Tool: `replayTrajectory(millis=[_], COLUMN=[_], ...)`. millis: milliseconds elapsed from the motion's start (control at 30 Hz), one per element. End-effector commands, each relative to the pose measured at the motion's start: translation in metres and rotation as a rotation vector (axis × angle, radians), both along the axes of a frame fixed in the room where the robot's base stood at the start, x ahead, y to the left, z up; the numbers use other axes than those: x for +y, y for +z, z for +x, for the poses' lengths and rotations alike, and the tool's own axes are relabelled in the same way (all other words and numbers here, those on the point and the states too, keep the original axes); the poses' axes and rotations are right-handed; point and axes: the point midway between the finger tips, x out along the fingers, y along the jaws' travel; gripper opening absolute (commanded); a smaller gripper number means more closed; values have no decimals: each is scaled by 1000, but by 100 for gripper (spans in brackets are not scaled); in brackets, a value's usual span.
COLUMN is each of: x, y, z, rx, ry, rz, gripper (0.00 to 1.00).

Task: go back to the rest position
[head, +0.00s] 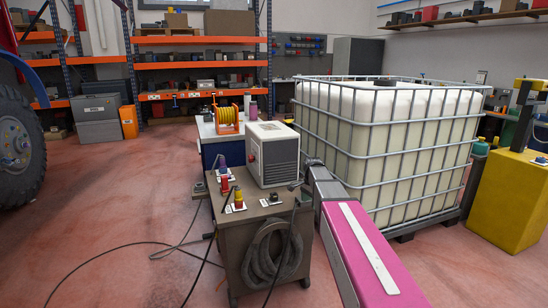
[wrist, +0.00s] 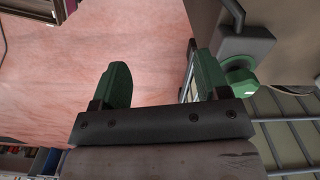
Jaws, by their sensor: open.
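My gripper (wrist: 160,66) is open in the wrist view, its two green fingers apart with only reddish floor showing between them. A round green knob-like part (wrist: 239,82) lies just right of the right finger, by a grey body with a dark bracket and bent handle (wrist: 243,35). I cannot tell whether the finger touches it. In the head view my magenta arm reaches forward from the lower right, between the grey cart and the caged tank. The gripper fingers are hidden there, behind the grey box.
A grey cart (head: 234,240) carries a grey box (head: 272,155), coloured connectors and a coiled hose (head: 265,262). The caged white tank (head: 390,150) stands close right of my arm. A yellow cabinet (head: 505,200) is further right. Cables cross the floor left; open floor (head: 110,215) lies beyond.

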Motion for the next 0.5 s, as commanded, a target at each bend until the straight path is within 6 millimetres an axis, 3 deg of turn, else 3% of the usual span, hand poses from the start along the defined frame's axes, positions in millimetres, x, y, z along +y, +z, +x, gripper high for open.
replayTrajectory(millis=[33, 300, 400, 500], x=[0, -1, -1, -1], y=[-19, -91, -106, -116], z=[-39, -176, -217, -245], rx=[4, 2, 0, -2], ry=[90, 640, 813, 942], rz=[0, -1, -2, -3], gripper=[69, 69, 69, 69])
